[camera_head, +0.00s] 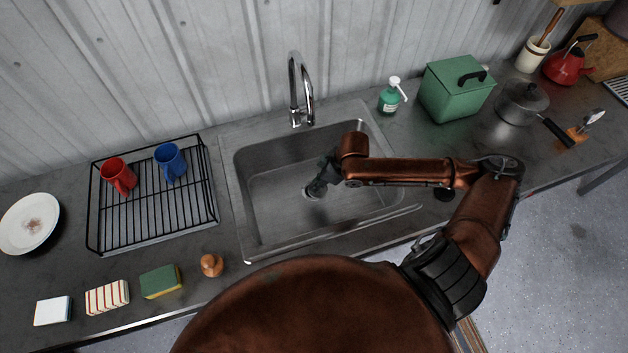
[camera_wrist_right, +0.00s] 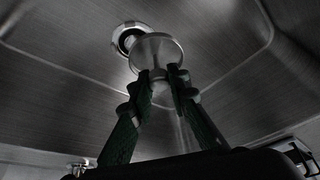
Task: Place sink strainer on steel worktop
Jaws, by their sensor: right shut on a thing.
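The sink strainer (camera_wrist_right: 155,48), a round shiny metal disc with a stem, is between my right gripper's fingers (camera_wrist_right: 165,76) in the right wrist view. My right gripper is shut on it. It is inside the sink basin, beside the round drain (camera_wrist_right: 126,37); I cannot tell if the strainer touches the basin floor. In the head view my right gripper (camera_head: 318,186) reaches down into the steel sink (camera_head: 270,215) and mostly hides the strainer. The grey steel worktop (camera_head: 440,142) runs on both sides of the sink. My left gripper is not in view.
A black dish rack (camera_head: 150,228) with red and blue mugs stands left of the sink. Sponges and a wooden knob-like object (camera_head: 211,265) lie in front. A tall faucet (camera_head: 300,90), soap bottle (camera_head: 390,98), green box (camera_head: 455,92) and pot (camera_head: 520,103) stand behind and right.

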